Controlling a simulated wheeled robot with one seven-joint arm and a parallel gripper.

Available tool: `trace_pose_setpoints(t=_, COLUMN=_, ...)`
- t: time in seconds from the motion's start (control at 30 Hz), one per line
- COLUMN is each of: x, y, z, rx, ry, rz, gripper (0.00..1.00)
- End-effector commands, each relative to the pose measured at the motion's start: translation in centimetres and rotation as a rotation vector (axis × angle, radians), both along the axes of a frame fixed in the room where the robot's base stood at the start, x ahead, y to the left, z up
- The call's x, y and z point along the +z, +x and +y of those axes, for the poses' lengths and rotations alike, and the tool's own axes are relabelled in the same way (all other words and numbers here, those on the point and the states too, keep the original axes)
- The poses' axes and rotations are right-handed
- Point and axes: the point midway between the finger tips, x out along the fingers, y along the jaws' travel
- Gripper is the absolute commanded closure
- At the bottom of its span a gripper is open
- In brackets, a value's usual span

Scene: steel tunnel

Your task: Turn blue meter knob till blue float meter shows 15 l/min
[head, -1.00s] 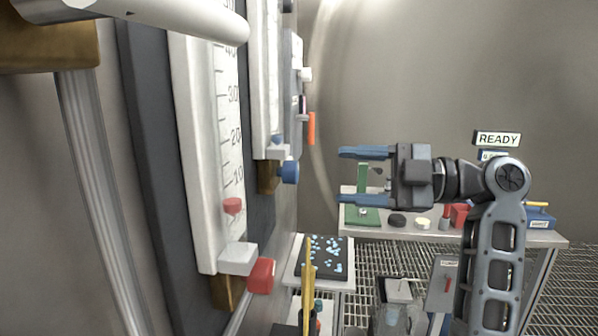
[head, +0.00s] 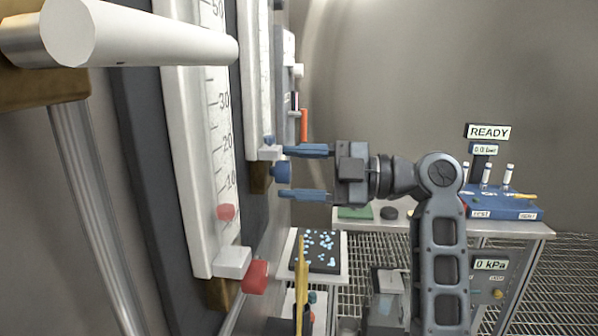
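The blue meter knob (head: 282,172) sticks out from the base of the farther white float meter (head: 257,90) on the left wall panel. The small blue float (head: 268,141) sits at the bottom of that meter; its scale is too oblique to read. My gripper (head: 286,172) points left with its two blue fingers apart, one above and one below the knob. The fingertips reach about level with the knob in the picture; I cannot tell whether they touch it. The nearer meter (head: 193,120) has a red float (head: 226,212) just below its 10 mark and a red knob (head: 256,276).
A white pipe-like bar (head: 140,38) juts across the upper left. An orange handle (head: 304,126) is on the wall beyond the blue meter. A small table with a dark speckled tray (head: 318,250) stands below. A bench (head: 510,229) with a blue test unit (head: 500,206) stands behind my arm.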

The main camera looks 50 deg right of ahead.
Motion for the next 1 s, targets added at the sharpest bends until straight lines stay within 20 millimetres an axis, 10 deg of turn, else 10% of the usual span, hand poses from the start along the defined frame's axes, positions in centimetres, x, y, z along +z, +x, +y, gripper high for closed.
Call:
trace_pose_setpoints(t=0.53, x=-0.04, y=-0.03, z=-0.01, rx=0.001, ry=0.000, rz=0.001, gripper=0.91)
trace_pose_setpoints(t=1.0, x=-0.09, y=-0.02, z=-0.02, rx=0.000, ry=0.105, rz=0.071, gripper=0.91)
